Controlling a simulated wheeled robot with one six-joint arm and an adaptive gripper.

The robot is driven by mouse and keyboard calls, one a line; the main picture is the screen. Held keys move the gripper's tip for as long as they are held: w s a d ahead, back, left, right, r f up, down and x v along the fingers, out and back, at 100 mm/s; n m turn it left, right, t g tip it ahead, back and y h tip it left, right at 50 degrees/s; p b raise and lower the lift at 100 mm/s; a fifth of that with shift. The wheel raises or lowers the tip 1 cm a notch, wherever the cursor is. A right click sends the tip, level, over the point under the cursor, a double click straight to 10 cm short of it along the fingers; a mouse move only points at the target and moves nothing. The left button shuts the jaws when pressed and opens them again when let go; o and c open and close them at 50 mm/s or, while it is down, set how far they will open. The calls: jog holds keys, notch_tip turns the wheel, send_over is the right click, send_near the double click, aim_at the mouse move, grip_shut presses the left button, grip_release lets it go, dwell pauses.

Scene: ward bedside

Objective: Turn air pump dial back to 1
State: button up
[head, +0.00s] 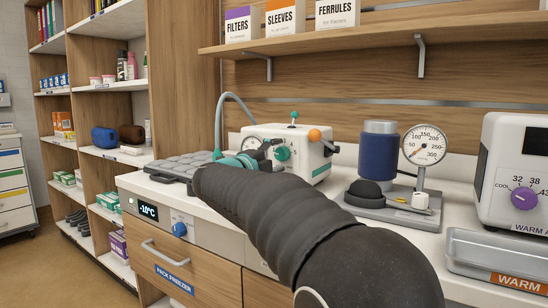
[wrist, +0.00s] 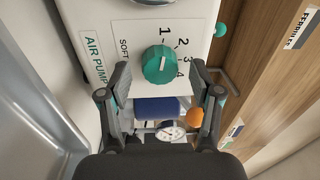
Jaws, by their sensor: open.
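The air pump (head: 312,150) is a white box on the counter in the head view, and its labelled front face (wrist: 110,38) shows in the wrist view. Its teal dial (wrist: 159,66) has a short white mark, with the numbers 1 to 4 printed around its upper and right side. The mark is too small to read surely against the numbers. The dial also shows in the head view (head: 282,153). My gripper (wrist: 160,76) is open, with one finger on each side of the dial in the wrist view. I cannot tell whether either finger touches it.
An orange knob (head: 314,135) sits on the pump's corner. A grey padded tray (head: 172,168) lies left of it. A blue cylinder and gauge (head: 423,146) and a warmer (head: 515,185) stand to the right. A wooden shelf (head: 380,36) overhangs the counter.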

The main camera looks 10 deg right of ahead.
jog(key=v, duration=1.2)
jog(key=shift+a, duration=0.1)
